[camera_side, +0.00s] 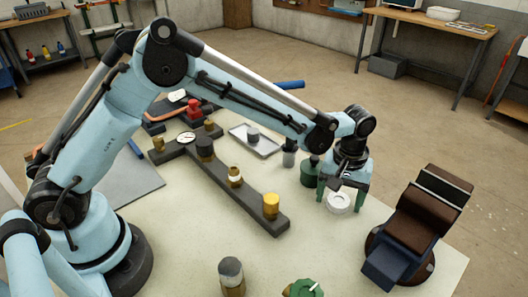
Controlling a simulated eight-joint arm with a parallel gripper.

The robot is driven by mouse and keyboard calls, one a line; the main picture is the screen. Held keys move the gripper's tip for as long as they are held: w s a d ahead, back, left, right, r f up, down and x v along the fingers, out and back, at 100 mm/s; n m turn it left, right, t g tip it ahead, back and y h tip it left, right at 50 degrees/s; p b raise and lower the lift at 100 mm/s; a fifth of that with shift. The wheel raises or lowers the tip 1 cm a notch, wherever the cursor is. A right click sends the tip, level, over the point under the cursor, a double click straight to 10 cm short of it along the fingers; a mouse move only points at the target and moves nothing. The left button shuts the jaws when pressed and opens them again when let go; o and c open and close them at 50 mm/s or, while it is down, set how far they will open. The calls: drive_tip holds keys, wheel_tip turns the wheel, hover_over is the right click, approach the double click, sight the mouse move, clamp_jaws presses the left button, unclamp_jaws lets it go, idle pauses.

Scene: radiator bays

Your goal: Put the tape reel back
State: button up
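A white round tape reel (339,203) lies on the pale table top near its right side, with a round centre. My gripper (341,193) points down over it. Its two green fingers are spread, one to the left of the reel and one to the right. They look apart from the reel's sides, though the exact gap and height are hard to judge from this view. The upper back part of the reel is partly hidden by my gripper.
A dark bar rack (255,208) with brass and dark fittings lies left of the reel. A dark green canister (310,172) stands close behind my gripper. A grey tray (262,147) lies farther back.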

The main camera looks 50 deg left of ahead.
sight(338, 199)
wheel_tip(338, 199, up, 12)
drive_tip(key=s+a+r+m+t, duration=0.4)
drive_tip(key=s+a, duration=0.3)
drive_tip(key=a, duration=0.4)
drive_tip(key=s+a+f+m+t, duration=0.1)
drive_tip(key=s+a+f+t, duration=0.1)
drive_tip(key=s+a, duration=0.5)
drive_tip(key=shift+s+f+t, duration=0.15)
drive_tip(key=shift+s+t, duration=0.45)
drive_tip(key=shift+s, duration=0.5)
